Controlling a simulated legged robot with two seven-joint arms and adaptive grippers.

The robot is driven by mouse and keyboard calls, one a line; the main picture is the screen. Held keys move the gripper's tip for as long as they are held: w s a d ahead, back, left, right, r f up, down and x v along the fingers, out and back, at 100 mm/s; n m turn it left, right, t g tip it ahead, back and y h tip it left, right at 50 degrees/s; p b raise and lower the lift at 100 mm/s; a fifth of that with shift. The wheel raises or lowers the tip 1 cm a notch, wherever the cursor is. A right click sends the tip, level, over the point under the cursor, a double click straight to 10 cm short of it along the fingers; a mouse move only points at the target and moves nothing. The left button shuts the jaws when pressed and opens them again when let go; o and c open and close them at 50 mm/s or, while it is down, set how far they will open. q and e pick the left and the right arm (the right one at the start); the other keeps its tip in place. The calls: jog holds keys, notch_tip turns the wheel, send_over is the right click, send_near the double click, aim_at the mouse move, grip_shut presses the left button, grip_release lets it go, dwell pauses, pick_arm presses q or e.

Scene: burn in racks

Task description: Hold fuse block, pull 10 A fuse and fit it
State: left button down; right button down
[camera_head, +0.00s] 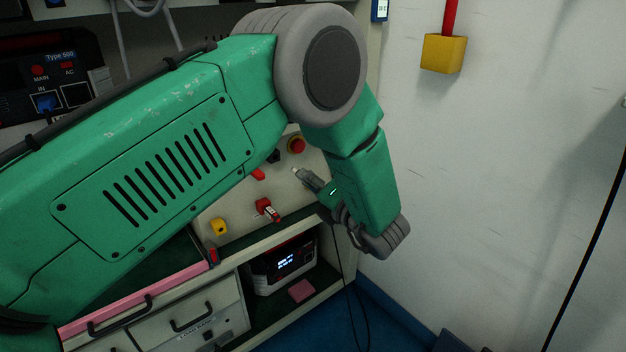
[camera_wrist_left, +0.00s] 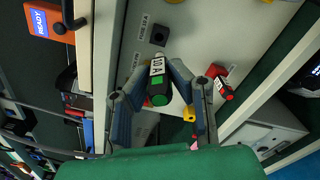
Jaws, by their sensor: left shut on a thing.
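In the left wrist view, a black fuse with a white "10 A" label and a green end (camera_wrist_left: 158,98) is between the fingers of my left gripper (camera_wrist_left: 160,80), which is shut on it. Whether its far end touches the panel is hidden. A dark square socket (camera_wrist_left: 160,35) labelled "FUSE 10 A" lies just beyond it on the pale panel. In the head view my left gripper (camera_head: 308,180) reaches left over the panel (camera_head: 240,205); its fingertips are small there. Nothing in view is clearly a separate fuse block. My right gripper is not in view.
A red piece with a white label (camera_head: 268,209) and a yellow piece (camera_head: 218,227) are on the panel. A red round button (camera_head: 297,145) is above the gripper. A digital-display unit (camera_head: 283,266) and pink block (camera_head: 301,291) stand below. A black cable hangs nearby.

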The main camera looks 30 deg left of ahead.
pick_arm(q)
jog(key=shift+b+x, duration=0.55)
jog(key=shift+x, duration=2.35)
jog(key=c, duration=2.1)
grip_release()
grip_shut()
jog(key=shift+s, duration=0.1)
jog(key=shift+b+x, duration=0.5)
jog(key=shift+x, duration=1.25)
jog(key=o, duration=0.7)
grip_release()
jog(key=shift+o, duration=0.2)
